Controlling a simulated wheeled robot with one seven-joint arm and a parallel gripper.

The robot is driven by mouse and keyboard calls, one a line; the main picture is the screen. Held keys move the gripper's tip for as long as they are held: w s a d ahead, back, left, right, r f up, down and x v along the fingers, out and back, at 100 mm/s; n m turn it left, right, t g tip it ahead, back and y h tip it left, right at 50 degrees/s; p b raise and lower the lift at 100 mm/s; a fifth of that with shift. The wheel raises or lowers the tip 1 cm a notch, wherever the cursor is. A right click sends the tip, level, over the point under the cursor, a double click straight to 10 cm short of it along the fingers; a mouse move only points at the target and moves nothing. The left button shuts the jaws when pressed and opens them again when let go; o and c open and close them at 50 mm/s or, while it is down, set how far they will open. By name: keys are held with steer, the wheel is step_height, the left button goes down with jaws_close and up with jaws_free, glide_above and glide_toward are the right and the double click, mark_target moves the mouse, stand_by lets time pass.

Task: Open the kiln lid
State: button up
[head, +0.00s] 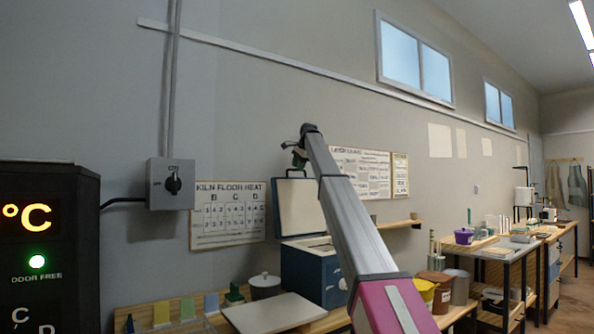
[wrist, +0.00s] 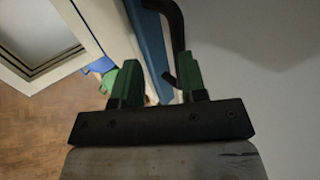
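The blue kiln (head: 308,271) stands against the wall in the head view, its pale top rim showing. Its lid (head: 300,208) is raised and stands nearly upright, pale inner face toward me. My gripper (head: 299,152) is above the lid's top edge, at the end of my extended arm. In the wrist view the green fingers of my gripper (wrist: 160,80) are apart. The lid's blue edge (wrist: 150,45) runs behind the gap between them. A dark bent handle (wrist: 175,30) passes close to the right finger; whether they touch is unclear. My arm hides part of the kiln's right side.
A low wooden bench holds a lidded pot (head: 265,286), a pale slab (head: 274,312) and coloured tiles. Buckets (head: 435,286) and worktables (head: 505,262) stand to the right. A switch box (head: 170,184) and a dark display panel (head: 45,245) are at left.

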steer(key=v, duration=0.8)
steer(key=shift+s+r, duration=0.15)
steer(key=shift+r, duration=0.1)
